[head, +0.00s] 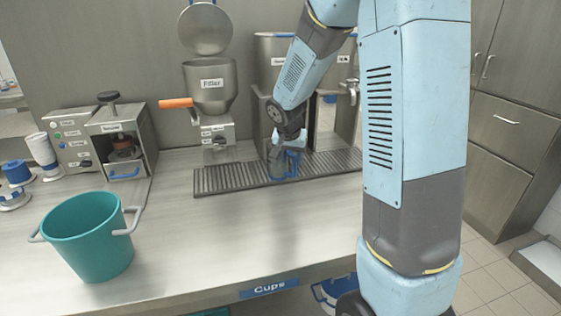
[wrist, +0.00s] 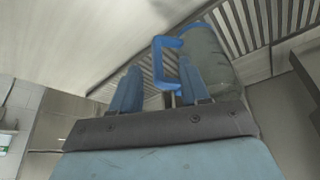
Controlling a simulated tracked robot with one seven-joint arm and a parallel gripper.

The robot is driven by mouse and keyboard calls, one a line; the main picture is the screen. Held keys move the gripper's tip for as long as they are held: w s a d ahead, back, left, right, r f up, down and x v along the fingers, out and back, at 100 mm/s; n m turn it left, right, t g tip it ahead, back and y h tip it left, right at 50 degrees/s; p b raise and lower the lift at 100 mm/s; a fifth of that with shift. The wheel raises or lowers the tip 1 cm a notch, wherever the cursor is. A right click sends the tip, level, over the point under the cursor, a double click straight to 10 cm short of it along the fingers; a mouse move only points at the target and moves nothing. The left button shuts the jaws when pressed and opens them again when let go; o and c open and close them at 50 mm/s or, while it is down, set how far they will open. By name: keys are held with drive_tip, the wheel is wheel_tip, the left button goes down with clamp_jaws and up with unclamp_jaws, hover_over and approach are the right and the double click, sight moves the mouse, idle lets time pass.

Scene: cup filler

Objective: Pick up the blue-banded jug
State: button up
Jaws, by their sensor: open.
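A grey jug (head: 277,164) with blue on it stands on the slatted drip tray (head: 225,180), below my gripper (head: 288,150). My wrist and gripper partly cover it, and I cannot make out its band clearly. In the wrist view the jug's grey body (wrist: 211,58) lies to the right, with its blue handle (wrist: 160,48) toward my fingers. My gripper (wrist: 158,82) is open, its two blue fingers apart. The handle shows between and just beyond the fingertips. I cannot tell whether they touch it.
The filler hopper (head: 211,88) with an orange lever stands behind the tray, and a steel dispenser (head: 274,60) behind my arm. A sealing machine (head: 122,140) and stacked cups (head: 41,150) are at left. A teal bucket (head: 90,240) stands front left. The counter's middle is clear.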

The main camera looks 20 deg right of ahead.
sight(294, 162)
drive_tip(key=shift+d+x, duration=0.15)
drive_tip(key=shift+x, duration=1.45)
drive_tip(key=shift+d+x, duration=0.15)
drive_tip(key=shift+x, duration=1.4)
drive_tip(key=shift+r, duration=0.1)
drive_tip(key=shift+c, duration=0.3)
clamp_jaws()
